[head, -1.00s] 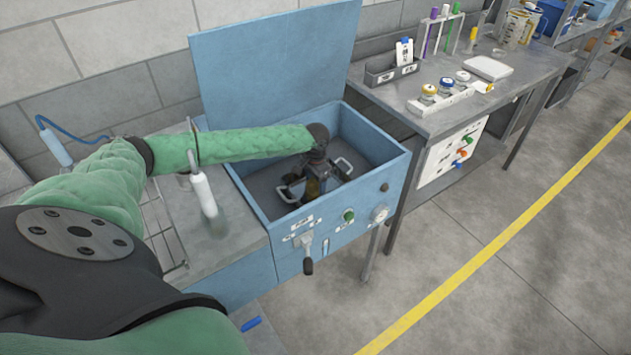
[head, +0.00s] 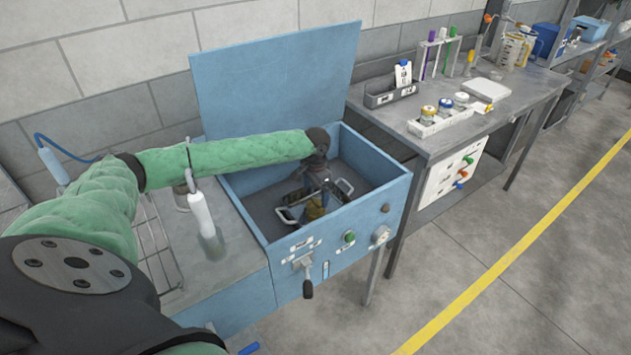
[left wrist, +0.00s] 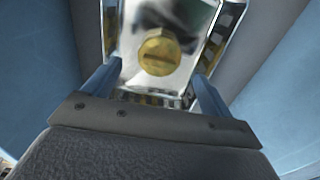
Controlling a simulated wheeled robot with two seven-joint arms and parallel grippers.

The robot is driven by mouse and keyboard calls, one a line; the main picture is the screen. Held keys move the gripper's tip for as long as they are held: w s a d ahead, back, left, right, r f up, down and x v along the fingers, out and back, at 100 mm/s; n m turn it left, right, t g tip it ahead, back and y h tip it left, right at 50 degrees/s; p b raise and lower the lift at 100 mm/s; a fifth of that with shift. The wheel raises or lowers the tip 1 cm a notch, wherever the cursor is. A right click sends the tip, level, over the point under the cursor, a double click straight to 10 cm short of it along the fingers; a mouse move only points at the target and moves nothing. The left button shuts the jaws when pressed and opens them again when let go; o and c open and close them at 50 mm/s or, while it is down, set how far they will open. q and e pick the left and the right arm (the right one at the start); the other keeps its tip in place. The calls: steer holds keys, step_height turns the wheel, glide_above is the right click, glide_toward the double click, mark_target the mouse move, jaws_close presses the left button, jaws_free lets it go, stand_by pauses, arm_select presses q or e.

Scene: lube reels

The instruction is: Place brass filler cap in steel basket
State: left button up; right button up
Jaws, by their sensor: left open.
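The round brass filler cap (left wrist: 160,52), with a slot across its top, shows in the left wrist view on or over a shiny steel surface (left wrist: 135,75). In the head view a brass-coloured part (head: 314,209) shows low inside the blue box, partly hidden by my gripper. My left gripper (head: 318,188) points down into the box. Its fingers stand apart in the left wrist view (left wrist: 157,82), with the cap just beyond the gap between them. A steel tray or basket with loop handles (head: 286,215) lies on the box floor under the gripper. My right gripper is not seen.
The blue box (head: 262,226) has walls all round and a raised lid (head: 275,85) behind. A wire rack (head: 160,245) and a white bottle (head: 201,214) stand to its left. A grey bench (head: 440,125) with jars and tubes stands to the right.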

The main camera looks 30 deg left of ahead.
mark_target(316, 202)
arm_select(q)
step_height(316, 202, up, 7)
steer(key=b, duration=0.1)
steer(key=shift+f+b, duration=0.15)
steer(key=shift+b, duration=0.2)
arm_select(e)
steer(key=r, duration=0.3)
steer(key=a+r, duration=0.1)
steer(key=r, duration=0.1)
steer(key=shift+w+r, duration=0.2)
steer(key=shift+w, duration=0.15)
